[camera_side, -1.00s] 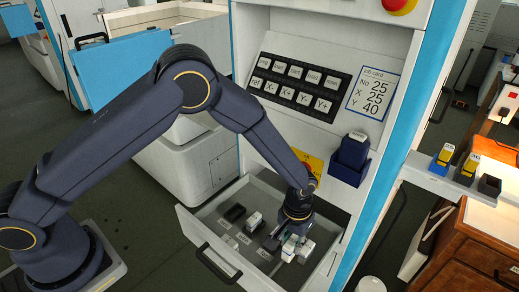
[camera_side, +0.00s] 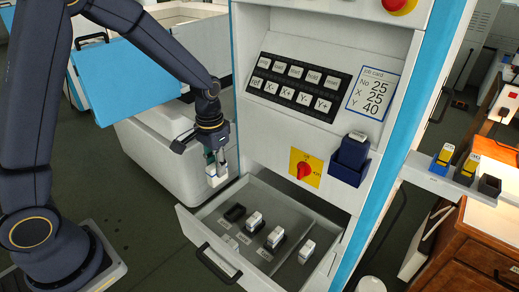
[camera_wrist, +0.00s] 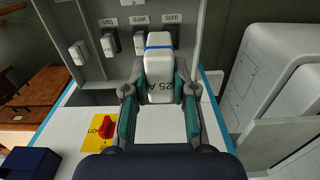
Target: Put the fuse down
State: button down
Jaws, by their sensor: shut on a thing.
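My gripper (camera_side: 218,158) is shut on a white fuse (camera_side: 212,177), held in the air above the open drawer's left back corner. In the wrist view the fuse (camera_wrist: 158,78) sits between my gripper's teal fingertips (camera_wrist: 158,105), with a blue band and "25 A" lettering. The open grey drawer (camera_side: 232,240) has an empty dark socket (camera_side: 235,213) at its left. Further right in the drawer stand white fuses (camera_side: 254,220), (camera_side: 275,237) and (camera_side: 306,251) in a row. The held fuse hides part of the drawer in the wrist view.
A red rotary switch (camera_side: 304,170) on a yellow plate is above the drawer. A side shelf (camera_side: 430,180) carries yellow-and-blue pieces and a dark socket. A blue cabinet door (camera_side: 125,78) stands behind my arm.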

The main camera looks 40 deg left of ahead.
jog(key=s+a+f, duration=0.2)
jog(key=s+f, duration=0.4)
jog(key=f, duration=0.3)
jog(key=shift+w+a+f, duration=0.2)
jog(key=shift+w+f, duration=1.9)
jog(key=shift+w, duration=0.15)
jog(key=shift+w+a+f, duration=0.15)
jog(key=shift+w+f, duration=2)
jog(key=shift+w, duration=0.15)
jog(key=shift+w+a+f, duration=0.2)
jog(key=shift+w+f, duration=1.9)
jog(key=shift+w, duration=0.15)
jog(key=shift+f, duration=0.55)
jog(key=c, duration=0.9)
grip_release()
jog(key=shift+c, duration=0.2)
